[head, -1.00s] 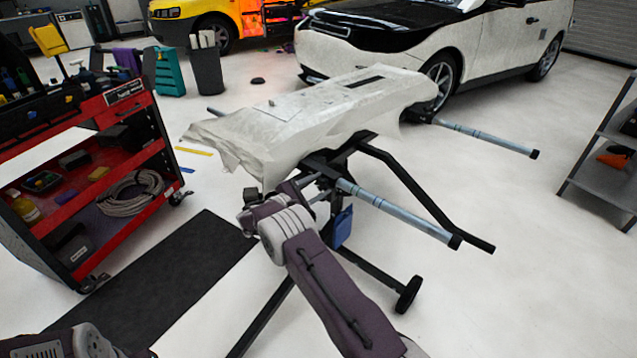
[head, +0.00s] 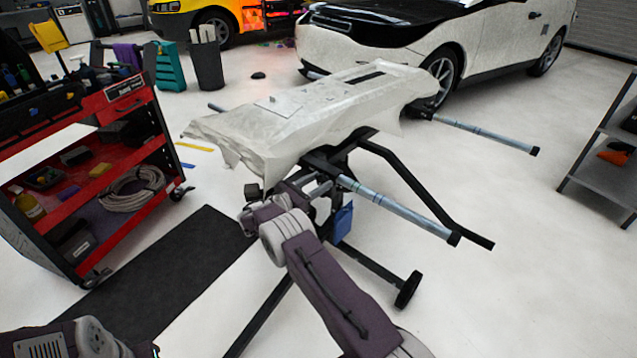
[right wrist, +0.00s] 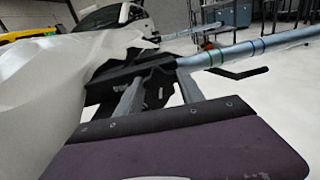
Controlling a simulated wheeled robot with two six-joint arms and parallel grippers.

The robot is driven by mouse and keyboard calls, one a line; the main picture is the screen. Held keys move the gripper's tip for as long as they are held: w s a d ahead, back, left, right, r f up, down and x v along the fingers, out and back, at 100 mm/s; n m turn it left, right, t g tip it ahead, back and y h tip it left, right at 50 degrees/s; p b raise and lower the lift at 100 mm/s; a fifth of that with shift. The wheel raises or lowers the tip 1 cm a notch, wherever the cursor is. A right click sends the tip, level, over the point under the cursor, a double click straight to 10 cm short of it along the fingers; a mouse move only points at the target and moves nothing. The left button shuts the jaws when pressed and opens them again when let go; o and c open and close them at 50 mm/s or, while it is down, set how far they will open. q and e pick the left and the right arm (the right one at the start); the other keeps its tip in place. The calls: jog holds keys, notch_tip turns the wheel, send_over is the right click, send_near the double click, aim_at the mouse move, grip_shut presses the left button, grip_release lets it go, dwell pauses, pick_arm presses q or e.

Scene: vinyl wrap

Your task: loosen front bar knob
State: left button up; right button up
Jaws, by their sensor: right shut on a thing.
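A black folding stand (head: 372,146) carries a bumper-like panel (head: 330,98) covered in pale wrap. The front grey-blue bar (head: 400,210) sticks out of the stand toward the lower right. It also shows in the right wrist view (right wrist: 235,53). My right gripper (head: 327,186) is at the inner end of this bar, under the panel's near edge. In the right wrist view its two grey fingers (right wrist: 156,82) are shut on a dark part at the bar's black bracket, which I take as the knob. The knob's shape is mostly hidden. My left gripper is out of view.
A red tool cart (head: 100,170) stands at the left beside a black mat (head: 165,270). A second bar (head: 485,133) sticks out farther back. A blue tag (head: 342,222) hangs under the stand. A grey shelf (head: 605,170) is at the right, with clear floor between.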

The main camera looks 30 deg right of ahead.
jog(key=shift+f, duration=0.1)
dwell(0.4)
jog(key=o, duration=1.3)
jog(key=shift+a, duration=0.35)
jog(key=p+v, duration=0.2)
jog(key=v, duration=0.6)
jog(key=shift+s+a, duration=0.1)
jog(key=shift+a, duration=0.1)
